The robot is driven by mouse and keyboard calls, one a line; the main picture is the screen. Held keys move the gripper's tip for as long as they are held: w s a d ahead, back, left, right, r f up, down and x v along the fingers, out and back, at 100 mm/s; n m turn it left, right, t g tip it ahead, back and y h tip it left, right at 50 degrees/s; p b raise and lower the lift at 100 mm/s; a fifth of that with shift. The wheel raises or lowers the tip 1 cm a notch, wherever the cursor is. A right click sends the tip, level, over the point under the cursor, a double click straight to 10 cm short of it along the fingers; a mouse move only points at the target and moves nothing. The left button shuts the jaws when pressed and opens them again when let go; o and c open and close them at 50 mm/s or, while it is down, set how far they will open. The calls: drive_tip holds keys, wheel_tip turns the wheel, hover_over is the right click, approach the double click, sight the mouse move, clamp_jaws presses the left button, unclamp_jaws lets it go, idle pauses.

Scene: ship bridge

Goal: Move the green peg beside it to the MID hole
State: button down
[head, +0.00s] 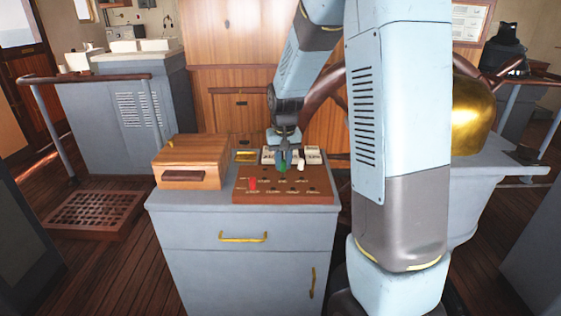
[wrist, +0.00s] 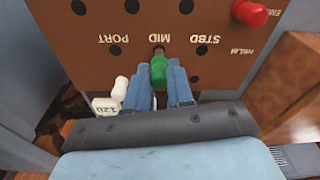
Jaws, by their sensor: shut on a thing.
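My gripper (wrist: 167,80) is shut on the green peg (wrist: 158,76), with one blue finger on each side of it. In the wrist view the peg's narrow end meets the board at the hole by the MID label (wrist: 159,37). I cannot tell how deep it sits, or whether it is in the hole. The brown peg board (wrist: 85,25) shows its labels upside down there. In the head view my gripper (head: 285,158) is above the back part of the board (head: 280,196), with the green peg (head: 283,168) below its fingers.
A red peg (head: 253,184) stands at the board's left. A white peg (head: 301,166) is right of my gripper. White labelled blocks (head: 313,155) are behind the board. A wooden box (head: 187,164) stands left on the grey cabinet (head: 240,265). The PORT (wrist: 115,34) and STBD (wrist: 205,40) holes look empty.

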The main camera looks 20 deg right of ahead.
drive_tip(key=shift+f, duration=1.05)
idle(0.7)
drive_tip(key=c, duration=0.9)
unclamp_jaws()
drive_tip(key=shift+s+r, duration=0.1)
drive_tip(key=shift+r, duration=3.4)
